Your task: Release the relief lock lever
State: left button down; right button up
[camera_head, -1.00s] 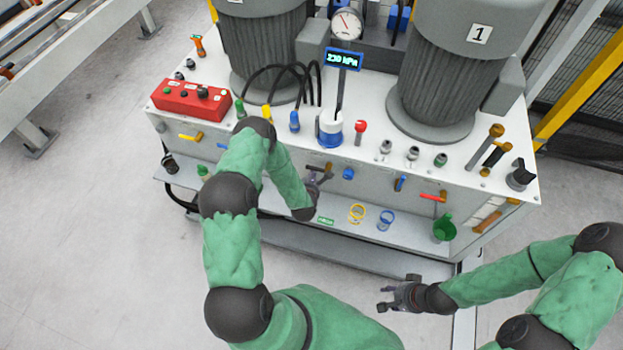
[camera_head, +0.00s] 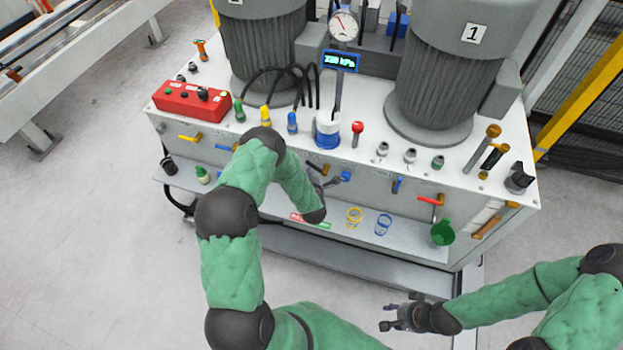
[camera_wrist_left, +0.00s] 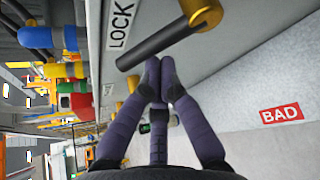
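The relief lock lever is a black rod on a gold hub on the front panel (camera_head: 313,167); in the left wrist view the rod (camera_wrist_left: 155,45) slants down to the left from the hub, beside a LOCK label (camera_wrist_left: 119,22). My left gripper (camera_head: 328,183) is at the panel by the lever, partly hidden by its own arm. In the left wrist view its fingertips (camera_wrist_left: 160,65) are together just below the rod, with nothing seen between them; whether they touch the rod is unclear. My right gripper (camera_head: 386,317) is open and empty, away from the bench at lower right.
A blue knob (camera_head: 345,176) sits just right of the lever. The shelf below holds a yellow ring (camera_head: 354,216), a blue ring (camera_head: 383,224), a green cup (camera_head: 442,233) and a red BAD label (camera_wrist_left: 281,113). Floor in front is free.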

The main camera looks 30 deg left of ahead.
aim_at(319, 171)
pick_arm(q)
jog(key=d+r+m+y+b, duration=0.1)
jog(key=r+m+y+b, duration=0.1)
jog(key=m+b, duration=0.1)
jog(key=d+m+t+y+b, duration=0.1)
jog(key=m+b, duration=0.1)
jog(key=shift+w+d+r+y, duration=0.3)
jog(key=shift+w+d+r, duration=0.05)
jog(key=shift+r, duration=0.05)
pick_arm(e)
notch_tip(319, 171, down, 6)
jog(key=shift+r, duration=0.1)
pick_arm(q)
jog(key=shift+d+r+b, duration=0.15)
jog(key=shift+d+b, duration=0.2)
jog(key=shift+b, duration=0.15)
pick_arm(e)
jog(key=shift+f, duration=0.3)
